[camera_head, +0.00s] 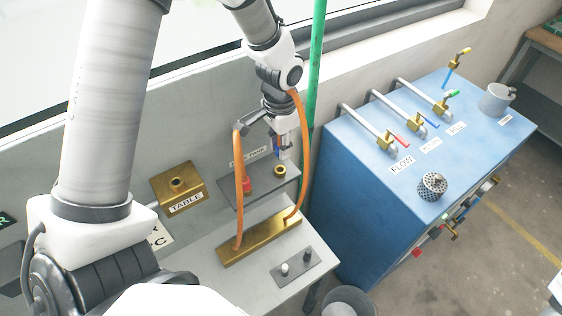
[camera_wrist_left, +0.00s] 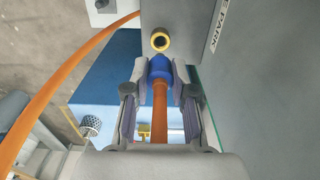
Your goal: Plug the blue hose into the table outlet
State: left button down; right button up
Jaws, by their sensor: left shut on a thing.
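My left gripper (camera_head: 280,145) is shut on the blue plug of an orange hose; the plug shows blue in the left wrist view (camera_wrist_left: 160,68). It is just above a brass ring socket (camera_head: 280,171) on the grey hose-park plate (camera_head: 262,190); this ring also shows in the wrist view (camera_wrist_left: 159,42). The plug appears to be out of the ring, but I cannot tell the exact gap. A red plug (camera_head: 247,186) with its orange hose (camera_head: 239,215) stands at the plate's left. The table outlet (camera_head: 178,183) is a brass block marked TABLE, with an open round port on top.
The orange hoses run down to a brass manifold (camera_head: 260,240) on the white table. A small plate with two knobs (camera_head: 297,267) lies in front. A blue cabinet (camera_head: 430,150) with pipes and valves stands right. A green pole (camera_head: 317,70) rises behind my left gripper.

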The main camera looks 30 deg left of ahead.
dwell(0.3)
pick_arm(q)
jog(key=shift+w+r, duration=0.1)
jog(key=shift+r, duration=3.4)
